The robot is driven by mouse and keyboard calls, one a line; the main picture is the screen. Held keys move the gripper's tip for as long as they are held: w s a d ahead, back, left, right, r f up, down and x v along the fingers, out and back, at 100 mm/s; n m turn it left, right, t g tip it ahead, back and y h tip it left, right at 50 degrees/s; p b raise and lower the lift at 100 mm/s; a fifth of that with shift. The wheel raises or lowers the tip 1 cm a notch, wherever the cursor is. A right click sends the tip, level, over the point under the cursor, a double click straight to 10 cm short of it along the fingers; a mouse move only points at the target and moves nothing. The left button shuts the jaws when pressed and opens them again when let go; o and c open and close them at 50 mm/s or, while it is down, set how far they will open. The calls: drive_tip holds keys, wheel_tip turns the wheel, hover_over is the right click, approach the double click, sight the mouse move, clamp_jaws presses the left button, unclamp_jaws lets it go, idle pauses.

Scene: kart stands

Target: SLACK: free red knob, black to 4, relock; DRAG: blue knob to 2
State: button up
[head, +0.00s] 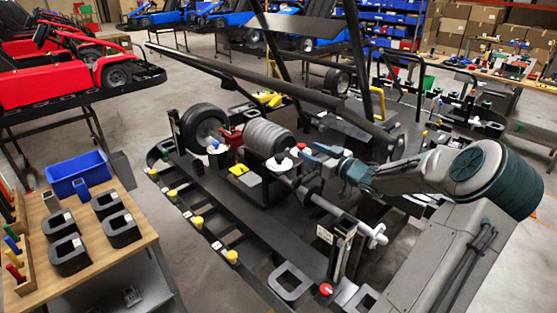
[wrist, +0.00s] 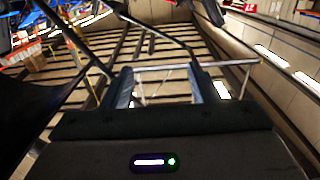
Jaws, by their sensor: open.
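My gripper (head: 311,153) is in the middle of the head view, its blue fingertips pointing left beside a small red knob (head: 300,146). It also shows in the wrist view (wrist: 164,88), with its two fingers apart and nothing held between them. A black knob (head: 279,158) stands on a white disc just left of the fingertips. A blue knob (head: 215,143) sits on another white disc farther left, by the wheel. A second red knob (head: 326,289) is at the stand's front right edge. Dial numbers and the SLACK and DRAG labels are too small to read.
A grey ribbed cylinder (head: 270,137) and a black wheel (head: 204,127) stand behind the knobs. Dark frame tubes cross above. Several yellow knobs (head: 232,257) line the front edge. A wooden bench (head: 135,240) with a blue bin (head: 78,174) stands at left.

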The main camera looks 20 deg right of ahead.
drive_tip(key=s+f, duration=0.1)
drive_tip(key=b, duration=0.8)
approach(283, 159)
drive_tip(key=p+x, duration=0.2)
drive_tip(key=x, duration=0.8)
drive_tip(key=shift+w, duration=0.1)
drive_tip(key=shift+f, duration=0.1)
drive_tip(key=c, duration=0.9)
